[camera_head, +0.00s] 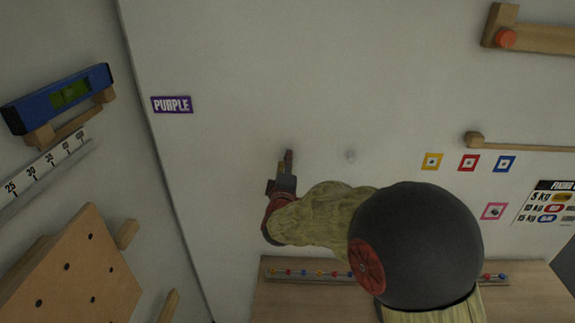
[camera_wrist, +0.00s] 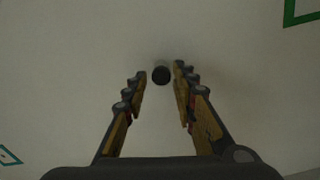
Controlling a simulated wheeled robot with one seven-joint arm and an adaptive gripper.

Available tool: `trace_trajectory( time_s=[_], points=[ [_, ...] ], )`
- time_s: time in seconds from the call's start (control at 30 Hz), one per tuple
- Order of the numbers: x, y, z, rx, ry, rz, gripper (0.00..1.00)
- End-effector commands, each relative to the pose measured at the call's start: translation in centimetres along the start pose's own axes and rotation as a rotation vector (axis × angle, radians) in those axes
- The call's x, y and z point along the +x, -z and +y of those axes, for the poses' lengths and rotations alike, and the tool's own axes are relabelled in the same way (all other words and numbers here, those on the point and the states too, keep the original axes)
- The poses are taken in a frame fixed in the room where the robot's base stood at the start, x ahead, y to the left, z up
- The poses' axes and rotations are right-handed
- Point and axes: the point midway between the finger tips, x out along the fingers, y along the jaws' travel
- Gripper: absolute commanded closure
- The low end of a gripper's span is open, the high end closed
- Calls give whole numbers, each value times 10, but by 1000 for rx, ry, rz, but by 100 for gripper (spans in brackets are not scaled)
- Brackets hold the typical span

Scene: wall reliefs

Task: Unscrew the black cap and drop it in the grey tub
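The black cap (camera_wrist: 161,75) is a small dark round thing at the pale wall in the wrist view. It shows in the gap between the tips of my gripper (camera_wrist: 159,80), with a space on either side of it. My gripper's fingers are apart and hold nothing. In the head view my gripper (camera_head: 285,163) points at the wall, left of my arm. I cannot make out the cap clearly there, and I cannot tell how far the fingertips are from it. No grey tub shows in either view.
A wooden ledge (camera_head: 265,300) with coloured dots runs below my arm. A purple label (camera_head: 172,105) is on the wall to the left. A blue level (camera_head: 60,97) and a holed board (camera_head: 68,268) are on the left wall. A small pale knob (camera_head: 350,156) sits right of my gripper.

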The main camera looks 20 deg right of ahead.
Motion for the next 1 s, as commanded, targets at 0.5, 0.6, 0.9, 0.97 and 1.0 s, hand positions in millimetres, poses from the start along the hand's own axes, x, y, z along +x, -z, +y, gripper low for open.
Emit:
trace_trajectory(
  time_s=[0.5,0.6,0.9,0.97,1.0],
  points=[
    [0,-1,-3,432,-3,2,73],
    [0,-2,-6,559,-2,1,73],
    [0,-1,-2,832,0,0,73],
    [0,0,-1,841,0,0,73],
    [0,0,0,842,0,0,73]
  ],
)
